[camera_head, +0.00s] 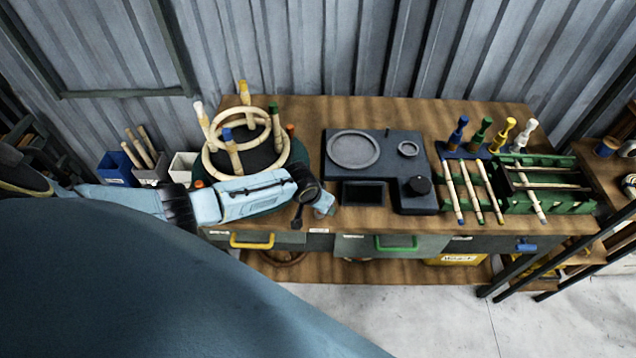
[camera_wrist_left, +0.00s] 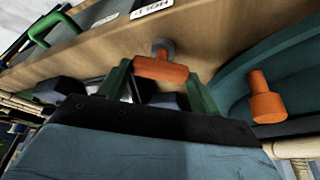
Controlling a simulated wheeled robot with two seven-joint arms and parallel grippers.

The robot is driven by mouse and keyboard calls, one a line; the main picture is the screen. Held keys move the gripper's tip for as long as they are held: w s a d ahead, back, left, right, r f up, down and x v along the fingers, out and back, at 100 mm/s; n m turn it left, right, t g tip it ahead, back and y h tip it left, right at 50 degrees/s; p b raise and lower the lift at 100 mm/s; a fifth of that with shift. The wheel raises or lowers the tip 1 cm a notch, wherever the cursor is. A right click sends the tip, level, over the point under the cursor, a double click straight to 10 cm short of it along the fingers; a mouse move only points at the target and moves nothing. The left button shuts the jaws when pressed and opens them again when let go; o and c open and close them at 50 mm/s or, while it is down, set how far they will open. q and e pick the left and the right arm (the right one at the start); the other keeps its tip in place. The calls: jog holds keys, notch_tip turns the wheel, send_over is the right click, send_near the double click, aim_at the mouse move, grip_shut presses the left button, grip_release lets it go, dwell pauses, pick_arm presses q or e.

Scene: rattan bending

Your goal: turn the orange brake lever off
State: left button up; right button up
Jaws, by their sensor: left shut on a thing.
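The orange brake lever (camera_wrist_left: 160,69) shows in the left wrist view on a grey pivot by the bench's front edge. My left gripper (camera_wrist_left: 160,82) is shut on it, with one green finger on each side of the orange bar. In the head view my left gripper (camera_head: 322,207) is at the bench front, right of the round turntable, and the lever cannot be made out there. A label (camera_wrist_left: 151,8), upside down and seeming to read HOLD, is near the lever in the wrist view. My right gripper is not in view.
A second orange knob (camera_wrist_left: 265,104) stands on the teal turntable. Rattan rings (camera_head: 222,165) and colour-tipped posts rise behind my left arm. A dark control unit (camera_head: 415,172) sits to the right, with a green rack (camera_head: 570,205) beyond. A green drawer handle (camera_head: 397,246) is below.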

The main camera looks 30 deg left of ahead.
pick_arm(q)
jog(key=n, duration=0.1)
jog(key=n+y+p, duration=0.1)
jog(key=shift+d+r+n, duration=0.1)
jog(key=shift+d+n, duration=0.1)
jog(key=shift+n, duration=0.2)
jog(key=shift+n+g+y+p, duration=0.3)
jog(key=shift+n+y+p, duration=0.4)
jog(key=shift+n, duration=1.1)
jog(key=o, duration=1)
jog(key=shift+s+d+r, duration=0.2)
jog(key=shift+r, duration=0.4)
jog(key=v, duration=1.2)
